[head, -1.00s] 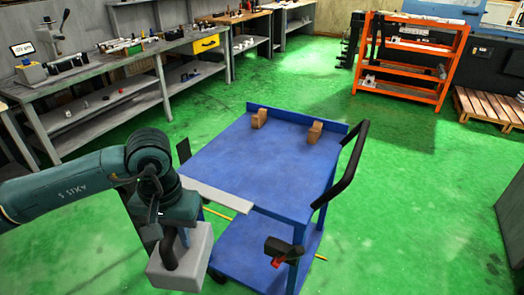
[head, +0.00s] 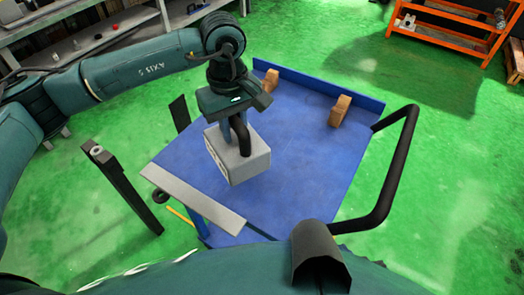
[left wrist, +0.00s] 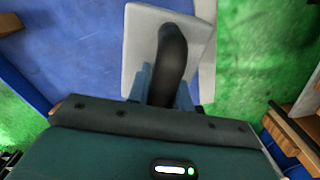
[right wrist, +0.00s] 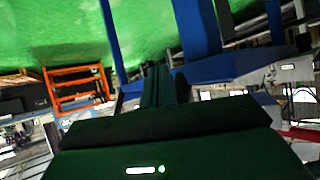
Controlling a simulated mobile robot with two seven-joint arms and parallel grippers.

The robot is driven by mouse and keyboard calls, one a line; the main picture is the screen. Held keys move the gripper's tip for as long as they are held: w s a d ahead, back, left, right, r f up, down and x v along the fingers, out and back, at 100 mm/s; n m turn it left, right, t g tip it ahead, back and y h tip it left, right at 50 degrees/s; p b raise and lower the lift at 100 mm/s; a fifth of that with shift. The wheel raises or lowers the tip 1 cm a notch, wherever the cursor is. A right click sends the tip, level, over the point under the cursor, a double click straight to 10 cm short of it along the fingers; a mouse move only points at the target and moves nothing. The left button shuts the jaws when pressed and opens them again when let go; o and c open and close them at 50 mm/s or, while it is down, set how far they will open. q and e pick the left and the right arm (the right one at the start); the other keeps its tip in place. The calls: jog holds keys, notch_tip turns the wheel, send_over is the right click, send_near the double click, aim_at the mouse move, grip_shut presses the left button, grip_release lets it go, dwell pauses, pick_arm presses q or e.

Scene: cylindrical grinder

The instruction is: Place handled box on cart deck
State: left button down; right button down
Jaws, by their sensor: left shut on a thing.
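A light grey box (head: 240,163) with a black arched handle (head: 244,137) is over the blue cart deck (head: 290,185). My left gripper (head: 238,122) is shut on the handle from above. The left wrist view shows the handle (left wrist: 172,55) between the fingers and the grey box (left wrist: 140,45) beneath. The box looks upright; I cannot tell whether its underside touches the deck. In the right wrist view, my right gripper (right wrist: 165,85) has its fingers close together with nothing seen between them.
Two brown blocks (head: 339,110) (head: 271,80) stand near the deck's far edge. A grey strip (head: 192,199) lies along its near left edge. A black push handle (head: 395,175) rises on the right. An orange shelf (head: 450,35) stands far back. The deck's right part is clear.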

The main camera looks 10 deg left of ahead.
aim_at(258, 137)
pick_arm(q)
jog(key=w+d+n, duration=0.1)
jog(key=d+n, duration=0.1)
jog(key=n, duration=0.1)
jog(key=w+d+r+n, duration=0.1)
jog(key=d+n, duration=0.1)
jog(key=shift+w+r, duration=0.1)
jog(key=shift+w, duration=0.2)
jog(key=shift+w+d+f, duration=0.1)
jog(key=shift+f, duration=0.2)
notch_tip(258, 137, down, 5)
jog(key=shift+f+p, duration=0.1)
jog(key=shift+p, duration=0.2)
jog(key=shift+f, duration=0.25)
notch_tip(258, 137, down, 4)
jog(key=shift+w+r+p, duration=0.1)
jog(key=shift+r+p, duration=0.1)
jog(key=shift+p, duration=0.1)
pick_arm(e)
jog(key=shift+s+d+r, duration=0.1)
jog(key=shift+s+r, duration=0.1)
jog(key=shift+r, duration=0.05)
jog(key=shift+f, duration=0.1)
pick_arm(q)
jog(key=shift+f+b, duration=0.25)
jog(key=shift+b, duration=0.05)
jog(key=c, duration=1.3)
grip_release()
